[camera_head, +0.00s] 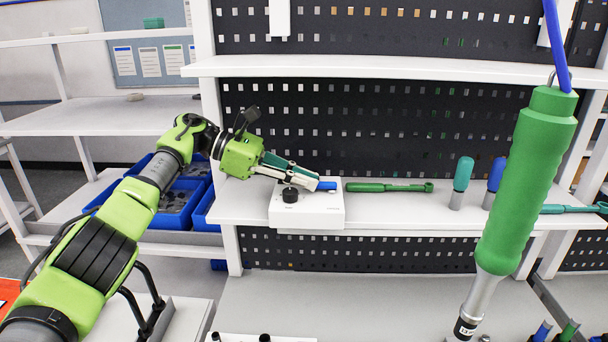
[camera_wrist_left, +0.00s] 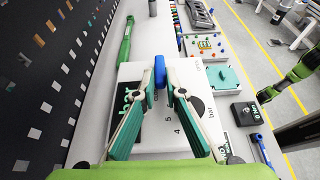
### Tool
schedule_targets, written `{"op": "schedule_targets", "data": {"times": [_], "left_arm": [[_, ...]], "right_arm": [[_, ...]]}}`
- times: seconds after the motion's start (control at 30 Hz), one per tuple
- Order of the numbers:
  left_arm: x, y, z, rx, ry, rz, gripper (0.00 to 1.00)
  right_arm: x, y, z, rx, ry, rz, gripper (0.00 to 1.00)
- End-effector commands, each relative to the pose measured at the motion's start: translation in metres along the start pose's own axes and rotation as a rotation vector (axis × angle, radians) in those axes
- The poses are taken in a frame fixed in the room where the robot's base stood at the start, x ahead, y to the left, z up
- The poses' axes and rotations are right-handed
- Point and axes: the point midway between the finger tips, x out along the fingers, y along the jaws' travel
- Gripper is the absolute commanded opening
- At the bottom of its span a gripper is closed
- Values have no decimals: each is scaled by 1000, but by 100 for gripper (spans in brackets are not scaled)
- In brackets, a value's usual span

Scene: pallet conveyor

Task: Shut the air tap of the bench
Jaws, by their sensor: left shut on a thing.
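A white box (camera_head: 330,217) with a black round knob (camera_head: 290,194) sits on the bench shelf. The air tap's blue handle (camera_head: 327,186) is at the box's right end, partly covered by my fingers. My left gripper (camera_head: 318,184) reaches in from the left over the box and is shut on this blue handle. In the left wrist view the blue handle (camera_wrist_left: 159,73) sits between the two fingertips (camera_wrist_left: 160,86), above the white box face (camera_wrist_left: 185,75) marked with numbers and "bar". Whether the tap is open or shut is hard to tell. My right gripper does not show.
A green wrench-like tool (camera_head: 388,187) lies right of the box. Green (camera_head: 462,175) and blue (camera_head: 496,174) handled tools stand further right. A dark perforated panel (camera_head: 390,115) rises behind. Blue bins (camera_head: 180,190) are left.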

Motion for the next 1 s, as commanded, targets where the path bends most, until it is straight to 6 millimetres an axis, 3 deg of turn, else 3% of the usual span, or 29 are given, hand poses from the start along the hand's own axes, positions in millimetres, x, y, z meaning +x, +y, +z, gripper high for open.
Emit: {"op": "schedule_targets", "data": {"times": [0.53, 0.6, 1.0], "left_arm": [[1, 0, -2, 2, 3, -8, 0], [1, 0, -2, 2, 3, -8, 26], [0, 0, -2, 0, 2, -3, 28]], "right_arm": [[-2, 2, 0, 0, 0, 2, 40], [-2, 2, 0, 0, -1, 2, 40], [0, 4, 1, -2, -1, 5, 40]]}}
